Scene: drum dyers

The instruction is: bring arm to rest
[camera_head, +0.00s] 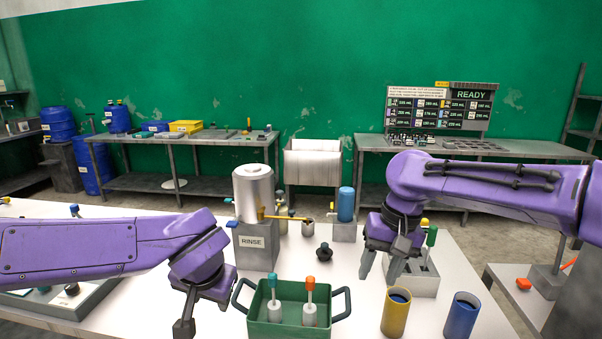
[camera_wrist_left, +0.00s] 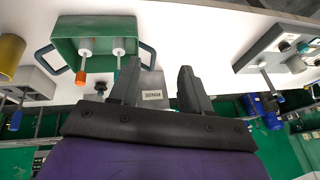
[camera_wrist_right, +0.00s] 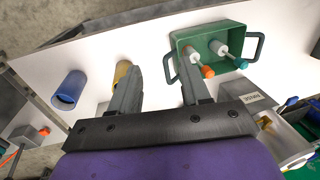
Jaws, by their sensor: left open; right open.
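My right gripper (camera_head: 390,262) points down over the white table at the right, beside a grey holder with a green-topped tool. In the right wrist view its two fingers (camera_wrist_right: 160,85) are apart with nothing between them. My left gripper (camera_head: 190,318) hangs low left of the green tray, partly cut off by the lower edge of the head view. In the left wrist view its fingers (camera_wrist_left: 155,85) are apart and empty. Both purple arms reach in over the table from the sides.
A green tray (camera_head: 290,332) with two handled tools stands front centre. A yellow cup (camera_head: 396,316) and a blue cup (camera_head: 461,316) stand right of it. The RINSE block (camera_head: 256,255) bears a metal canister (camera_head: 253,192). White table surface is bare around the black knob (camera_head: 324,251).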

